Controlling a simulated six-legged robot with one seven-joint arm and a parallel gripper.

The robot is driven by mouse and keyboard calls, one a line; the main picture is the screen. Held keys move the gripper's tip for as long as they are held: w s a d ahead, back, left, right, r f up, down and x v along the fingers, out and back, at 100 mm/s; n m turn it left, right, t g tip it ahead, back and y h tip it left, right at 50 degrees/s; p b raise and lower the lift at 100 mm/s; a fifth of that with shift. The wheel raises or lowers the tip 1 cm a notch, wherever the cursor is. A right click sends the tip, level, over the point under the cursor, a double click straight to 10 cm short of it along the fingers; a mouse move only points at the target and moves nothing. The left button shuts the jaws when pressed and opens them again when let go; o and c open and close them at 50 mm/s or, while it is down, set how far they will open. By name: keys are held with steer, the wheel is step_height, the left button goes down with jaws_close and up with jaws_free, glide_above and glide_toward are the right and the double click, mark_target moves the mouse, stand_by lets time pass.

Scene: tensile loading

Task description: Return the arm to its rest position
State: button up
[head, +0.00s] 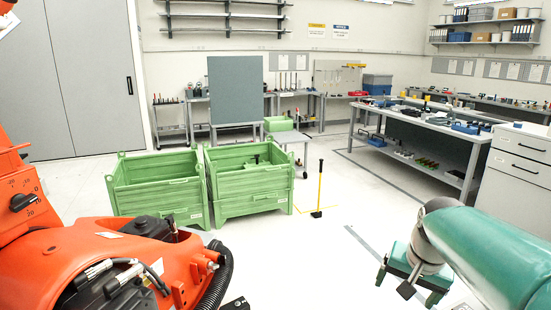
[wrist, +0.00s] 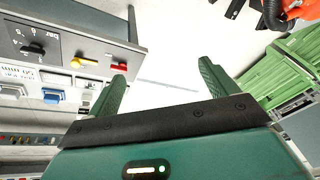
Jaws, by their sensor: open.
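My gripper (wrist: 162,74) shows in the wrist view with its two green fingers spread apart and nothing between them. Pale floor shows beyond the gap. In the head view my teal arm reaches in from the lower right, and its green end hangs low over the floor, apart from the benches and crates. Its fingers are hard to make out there.
Two green crates (head: 160,186) (head: 248,172) stand left of centre. A yellow-handled upright tool (head: 320,188) stands beside them. A workbench (head: 425,142) and drawer cabinet (head: 518,165) line the right. The wrist view shows a control panel (wrist: 60,50) at left.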

steer(key=s+a+n+t, duration=0.2)
steer(key=s+a+n, duration=0.4)
steer(key=s+a, duration=0.5)
steer(key=s, duration=0.3)
steer(key=shift+a, duration=0.2)
